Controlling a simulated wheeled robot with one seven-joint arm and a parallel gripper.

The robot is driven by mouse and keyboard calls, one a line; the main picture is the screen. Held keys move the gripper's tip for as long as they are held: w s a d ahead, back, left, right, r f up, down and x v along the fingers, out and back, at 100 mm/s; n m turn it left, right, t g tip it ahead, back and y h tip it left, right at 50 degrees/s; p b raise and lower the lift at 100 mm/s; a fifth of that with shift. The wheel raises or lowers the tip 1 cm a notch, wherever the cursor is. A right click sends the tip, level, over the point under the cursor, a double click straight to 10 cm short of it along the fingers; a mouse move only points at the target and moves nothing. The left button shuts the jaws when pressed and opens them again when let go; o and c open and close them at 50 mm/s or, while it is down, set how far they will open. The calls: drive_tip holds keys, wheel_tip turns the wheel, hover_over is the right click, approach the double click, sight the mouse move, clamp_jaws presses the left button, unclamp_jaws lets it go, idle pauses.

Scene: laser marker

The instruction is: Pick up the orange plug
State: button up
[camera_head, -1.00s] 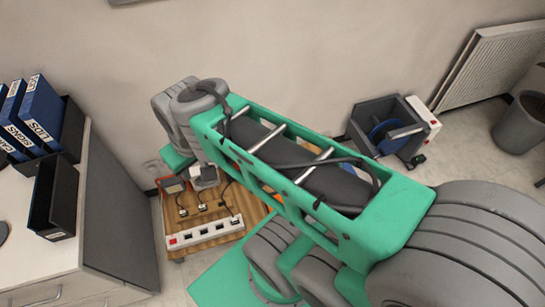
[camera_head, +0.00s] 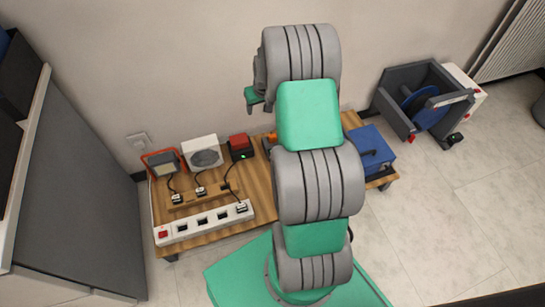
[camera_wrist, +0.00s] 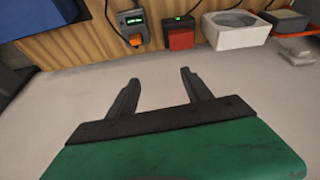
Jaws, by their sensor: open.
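The orange plug (camera_wrist: 136,40) shows in the wrist view, at the lower end of a dark device with a lit green display (camera_wrist: 131,20), with a dark cable beside it. My gripper (camera_wrist: 160,76) is open and empty, its two dark fingers pointing toward the row of devices. The plug is beyond the fingertips, a little left of the middle between them, and apart from them. In the head view my arm covers most of that spot; only a small orange patch shows at its left edge, and I cannot tell whether it is the plug. The fingers are hidden there.
A red box (camera_head: 240,146), a white fan box (camera_head: 202,153) and a work light (camera_head: 162,163) stand left of my arm on the wooden platform (camera_head: 186,209). A white power strip (camera_head: 203,222) lies in front. A blue box (camera_head: 371,149) stands right. A cable reel (camera_head: 425,107) is farther right.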

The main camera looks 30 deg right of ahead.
drive_tip(key=b, duration=0.5)
approach(272, 138)
drive_tip(key=d+f, duration=0.1)
drive_tip(key=f, duration=0.1)
drive_tip(key=shift+m, duration=0.4)
drive_tip(key=b+x, duration=0.1)
drive_tip(key=x, duration=0.1)
drive_tip(key=w+b+x, duration=0.1)
drive_tip(key=b+x, duration=0.2)
drive_tip(key=x, duration=0.2)
drive_tip(key=shift+w+r, duration=0.25)
drive_tip(key=shift+r, duration=0.1)
drive_tip(key=shift+c, duration=0.5)
clamp_jaws()
